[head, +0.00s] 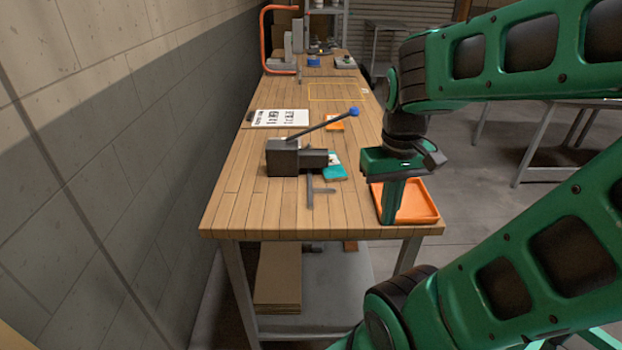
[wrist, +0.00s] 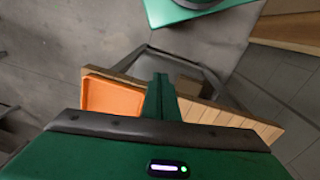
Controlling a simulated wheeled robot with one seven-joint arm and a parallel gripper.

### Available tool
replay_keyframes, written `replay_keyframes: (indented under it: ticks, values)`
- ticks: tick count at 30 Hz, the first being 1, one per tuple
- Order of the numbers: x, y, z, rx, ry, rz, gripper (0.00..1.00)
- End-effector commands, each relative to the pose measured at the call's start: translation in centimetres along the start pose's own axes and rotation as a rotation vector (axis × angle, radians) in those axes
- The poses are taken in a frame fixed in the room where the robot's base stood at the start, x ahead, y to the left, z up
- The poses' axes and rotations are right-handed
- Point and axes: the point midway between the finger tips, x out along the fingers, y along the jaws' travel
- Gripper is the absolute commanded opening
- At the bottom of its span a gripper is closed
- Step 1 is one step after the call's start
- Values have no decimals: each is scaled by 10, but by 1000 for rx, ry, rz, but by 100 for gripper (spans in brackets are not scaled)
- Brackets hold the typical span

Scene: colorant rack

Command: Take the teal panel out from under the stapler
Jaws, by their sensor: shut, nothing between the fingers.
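The stapler (head: 283,158) is a dark grey block on the bench, with a long lever rising to the right and ending in a blue knob. The teal panel (head: 335,172) lies flat on the bench at the stapler's right end. Its left part is hidden by the stapler's arm, and a pale patch shows near its upper edge. My gripper (head: 388,219) points down to the right of the panel, apart from it, over the near right bench edge by the orange tray. Its fingers are together and empty; they also show shut in the wrist view (wrist: 159,82).
The orange tray (head: 428,215) sits at the bench's right edge, beside my gripper; it shows in the wrist view (wrist: 112,98). A small orange piece (head: 335,124) and a printed sheet (head: 281,118) lie beyond the stapler. The front left of the wooden bench (head: 240,205) is clear.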

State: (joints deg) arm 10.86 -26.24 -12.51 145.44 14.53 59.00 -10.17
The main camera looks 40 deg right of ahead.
Motion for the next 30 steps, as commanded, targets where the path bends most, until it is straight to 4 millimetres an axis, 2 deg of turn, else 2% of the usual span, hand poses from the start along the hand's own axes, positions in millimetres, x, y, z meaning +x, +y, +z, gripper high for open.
replay_keyframes:
  ticks: [5,8,14,18,24,27,30]
  values:
    - [1,-4,-52,-365,-14,138,0]
    - [1,-14,-84,-621,-32,235,0]
    - [1,-51,-144,-1140,-108,436,0]
    - [2,-88,-178,-1486,-199,579,0]
    - [3,-135,-205,-1843,-338,736,0]
    - [3,-149,-210,-1941,-387,781,0]
    - [3,-155,-213,-1987,-413,803,0]
